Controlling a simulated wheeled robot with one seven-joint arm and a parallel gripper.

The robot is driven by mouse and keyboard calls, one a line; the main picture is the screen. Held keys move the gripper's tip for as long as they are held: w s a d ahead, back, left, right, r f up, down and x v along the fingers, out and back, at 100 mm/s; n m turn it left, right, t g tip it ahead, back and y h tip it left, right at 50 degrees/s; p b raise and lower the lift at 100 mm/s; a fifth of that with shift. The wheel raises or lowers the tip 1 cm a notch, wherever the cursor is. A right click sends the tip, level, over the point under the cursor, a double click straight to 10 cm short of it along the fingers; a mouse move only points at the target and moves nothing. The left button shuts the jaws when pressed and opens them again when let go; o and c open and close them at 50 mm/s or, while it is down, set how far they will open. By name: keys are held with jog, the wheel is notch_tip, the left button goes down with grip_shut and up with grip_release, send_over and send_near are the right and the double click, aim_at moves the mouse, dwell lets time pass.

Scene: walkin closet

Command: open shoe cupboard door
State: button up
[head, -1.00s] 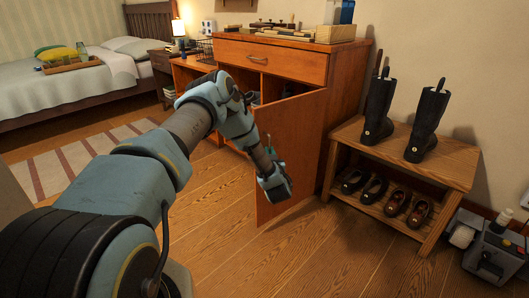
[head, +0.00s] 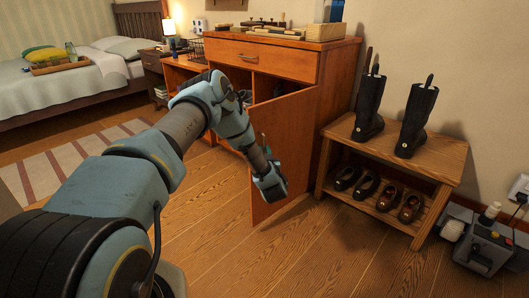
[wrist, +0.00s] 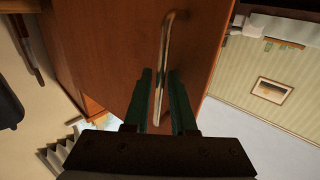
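The shoe cupboard (head: 330,120) is an orange-brown wooden cabinet with a drawer on top. Its door (head: 285,150) stands ajar, swung out toward me from its right side, and the dark interior shows left of it. My gripper (head: 268,185) is at the lower part of the door in the head view. In the wrist view the long metal handle (wrist: 168,45) runs down the door panel (wrist: 120,60) and between the two green fingers of my gripper (wrist: 160,78). The fingers look apart, with a gap beside the handle; whether either finger touches it is unclear.
A wooden shoe bench (head: 400,155) with black boots (head: 414,120) and shoes stands right of the cupboard. A grey device (head: 483,245) is at the far right. A bed (head: 60,85) and striped rug (head: 75,160) are at the left. The floor before the door is clear.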

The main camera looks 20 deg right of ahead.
jog(key=s+a, duration=0.2)
jog(key=s, duration=0.8)
jog(key=shift+s+p, duration=0.2)
jog(key=shift+p, duration=0.2)
jog(key=w+a+r+m+g+h, duration=0.1)
jog(key=w+a+r+g+h, duration=0.1)
jog(key=w+r+g, duration=0.3)
jog(key=s+a+r+g+y, duration=0.1)
jog(key=a+r+g, duration=0.2)
jog(key=a+r, duration=0.55)
jog(key=s+a+r+n+g+y+p, duration=0.15)
jog(key=s+a+r+g, duration=0.25)
jog(key=s+a, duration=0.75)
jog(key=s+a+r+n+g+y, duration=0.1)
jog(key=s+a+r+g+y, duration=0.25)
jog(key=s+a, duration=0.8)
notch_tip(320, 180, up, 22)
jog(key=p, duration=2)
jog(key=shift+w+d+h+p, duration=0.15)
jog(key=shift+w+h+p, duration=0.05)
jog(key=shift+h+p, duration=0.2)
jog(key=shift+f+m+g, duration=0.15)
jog(key=shift+m+g, duration=0.1)
